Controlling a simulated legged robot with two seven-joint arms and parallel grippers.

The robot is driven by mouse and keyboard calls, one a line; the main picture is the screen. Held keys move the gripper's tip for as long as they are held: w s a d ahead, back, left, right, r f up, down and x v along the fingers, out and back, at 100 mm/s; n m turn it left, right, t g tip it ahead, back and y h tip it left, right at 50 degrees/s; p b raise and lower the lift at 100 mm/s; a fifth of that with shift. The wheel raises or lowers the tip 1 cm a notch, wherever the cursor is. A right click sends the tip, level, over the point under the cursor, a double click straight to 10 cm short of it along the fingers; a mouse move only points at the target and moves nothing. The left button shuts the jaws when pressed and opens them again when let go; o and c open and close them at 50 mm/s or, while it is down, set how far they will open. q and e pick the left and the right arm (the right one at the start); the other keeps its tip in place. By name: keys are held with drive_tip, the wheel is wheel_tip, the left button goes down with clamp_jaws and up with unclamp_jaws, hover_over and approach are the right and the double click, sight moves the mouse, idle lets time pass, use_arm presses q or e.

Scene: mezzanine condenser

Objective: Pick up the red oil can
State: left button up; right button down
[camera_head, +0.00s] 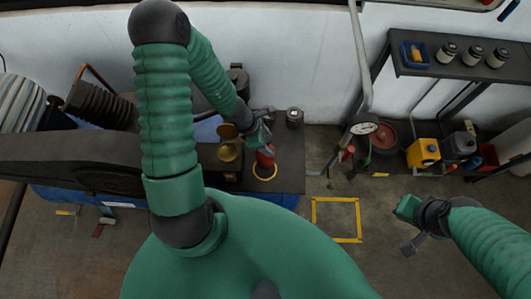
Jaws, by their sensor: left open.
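The red oil can (265,159) stands on the dark bench top (290,178), within or at a yellow ring mark (264,172). My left gripper (262,134) is over the can's top and hides its upper part. This gripper is open. I cannot tell whether its fingers touch the can. My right gripper (408,226) is at the lower right, over the floor and far from the can. I cannot tell whether its jaws are open or shut.
A brass-coloured can (229,151) stands close left of the red can. A grey jar (294,117) is behind right. A shelf rack (460,68) with jars and a yellow container (423,153) stand right. A yellow square (337,240) marks clear floor.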

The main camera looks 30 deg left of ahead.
use_arm(q)
drive_tip(key=shift+w+f, duration=0.25)
drive_tip(key=shift+f, duration=0.5)
drive_tip(key=shift+s+d+r, duration=0.1)
drive_tip(key=shift+d, duration=0.05)
clamp_jaws()
drive_tip(key=shift+s, duration=0.1)
idle(0.5)
